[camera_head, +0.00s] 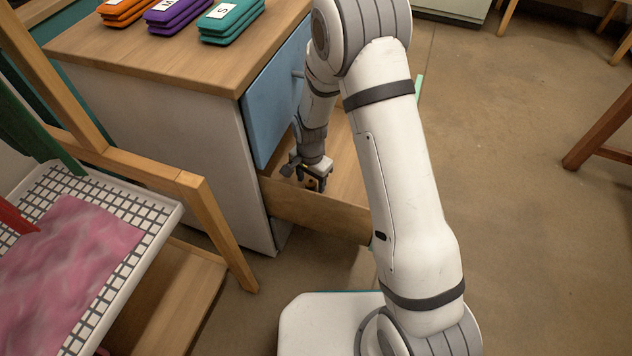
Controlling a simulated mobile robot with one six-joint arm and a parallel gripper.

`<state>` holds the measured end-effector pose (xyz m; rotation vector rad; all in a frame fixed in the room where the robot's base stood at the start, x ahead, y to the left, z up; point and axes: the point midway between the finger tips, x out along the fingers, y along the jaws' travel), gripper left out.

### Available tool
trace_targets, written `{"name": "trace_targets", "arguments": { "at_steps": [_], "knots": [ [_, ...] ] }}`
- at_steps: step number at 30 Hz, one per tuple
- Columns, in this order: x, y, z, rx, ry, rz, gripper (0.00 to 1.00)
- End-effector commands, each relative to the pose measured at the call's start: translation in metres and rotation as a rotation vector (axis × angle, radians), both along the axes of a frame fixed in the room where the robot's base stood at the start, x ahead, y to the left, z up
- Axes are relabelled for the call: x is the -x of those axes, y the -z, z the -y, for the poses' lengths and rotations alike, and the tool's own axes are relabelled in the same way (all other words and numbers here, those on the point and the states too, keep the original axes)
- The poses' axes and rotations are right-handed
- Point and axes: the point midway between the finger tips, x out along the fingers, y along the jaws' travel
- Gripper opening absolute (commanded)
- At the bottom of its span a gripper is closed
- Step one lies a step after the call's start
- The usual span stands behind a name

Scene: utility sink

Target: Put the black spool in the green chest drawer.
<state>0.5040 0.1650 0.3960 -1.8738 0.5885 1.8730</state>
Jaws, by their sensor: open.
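An open wooden drawer (318,212) sticks out of the white chest, below a blue front. A thin green edge (419,90) shows at its outer end, partly behind my arm; the rest of its front is hidden. My gripper (316,184) points down inside or just above the drawer, near the chest side and behind the near drawer wall. Its dark jaws are open. I cannot make out the black spool; small dark shapes at the jaws cannot be told apart from the fingers.
The chest (180,60) has a wooden top with orange, purple and teal (232,20) stacks of flat cases. A wooden frame with a white grid tray (150,225) holding pink cloth (65,255) stands at the left. The floor (530,200) at the right is clear.

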Motion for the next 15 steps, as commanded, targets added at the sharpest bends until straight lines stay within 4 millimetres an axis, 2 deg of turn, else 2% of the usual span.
{"name": "trace_targets", "arguments": {
  "at_steps": [1,9,15],
  "knots": [
    [-0.001,-0.015,0.0,0.0,0.0,0.003,0.54],
    [0.0,-0.074,0.0,-0.001,0.0,0.002,0.54],
    [0.0,-0.1,0.0,0.0,0.0,0.001,0.54]
  ]
}}
